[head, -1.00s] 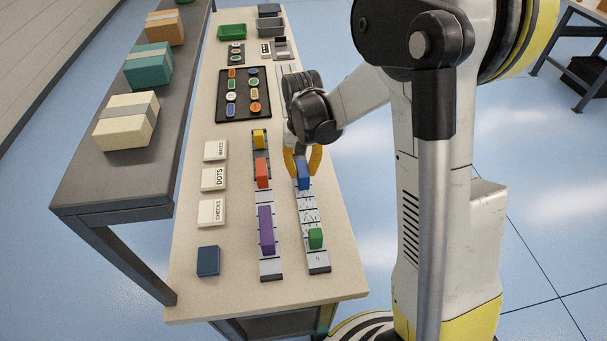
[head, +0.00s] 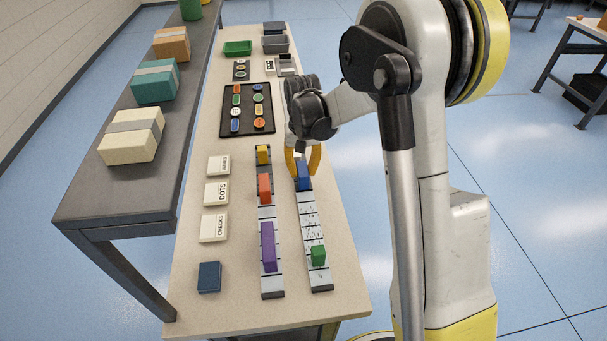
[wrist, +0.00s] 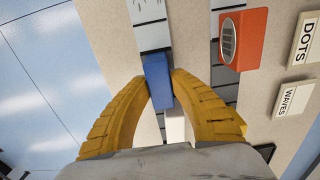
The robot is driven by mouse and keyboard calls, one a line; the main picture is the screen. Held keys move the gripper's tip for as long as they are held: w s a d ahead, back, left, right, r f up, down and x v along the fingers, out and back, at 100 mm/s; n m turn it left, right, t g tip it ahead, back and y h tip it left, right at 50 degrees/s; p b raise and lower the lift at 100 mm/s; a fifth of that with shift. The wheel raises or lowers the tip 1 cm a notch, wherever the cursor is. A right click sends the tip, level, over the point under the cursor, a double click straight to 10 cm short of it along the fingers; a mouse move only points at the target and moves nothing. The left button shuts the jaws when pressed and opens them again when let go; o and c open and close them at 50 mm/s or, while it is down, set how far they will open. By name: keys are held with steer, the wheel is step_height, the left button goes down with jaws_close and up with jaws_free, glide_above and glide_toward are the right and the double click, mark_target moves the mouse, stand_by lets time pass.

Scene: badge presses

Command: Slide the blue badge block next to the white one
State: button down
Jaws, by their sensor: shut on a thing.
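The blue badge block (head: 303,177) sits on the right-hand marked rail (head: 311,222), towards its far end. My gripper (head: 303,165) is shut on it, with one yellow finger on each side. In the wrist view the blue block (wrist: 157,82) lies between the fingertips (wrist: 160,76). The white block (wrist: 177,126) is just beyond it on the far side, partly hidden by my gripper. They look very close; I cannot tell whether they touch. A bit of white also shows between the fingers in the head view.
A green block (head: 318,255) stands near the rail's near end. The left rail (head: 270,283) holds yellow (head: 263,154), orange-red (head: 265,188) and purple (head: 268,246) blocks. Label cards (head: 216,193), a dark blue block (head: 209,277) and a black tray (head: 226,124) lie left.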

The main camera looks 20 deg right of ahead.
mark_target(303, 168)
steer(key=shift+w, duration=0.2)
stand_by(0.3)
steer(key=c, duration=1.1)
jaws_free()
steer(key=shift+c, duration=0.2)
step_height(303, 168, up, 12)
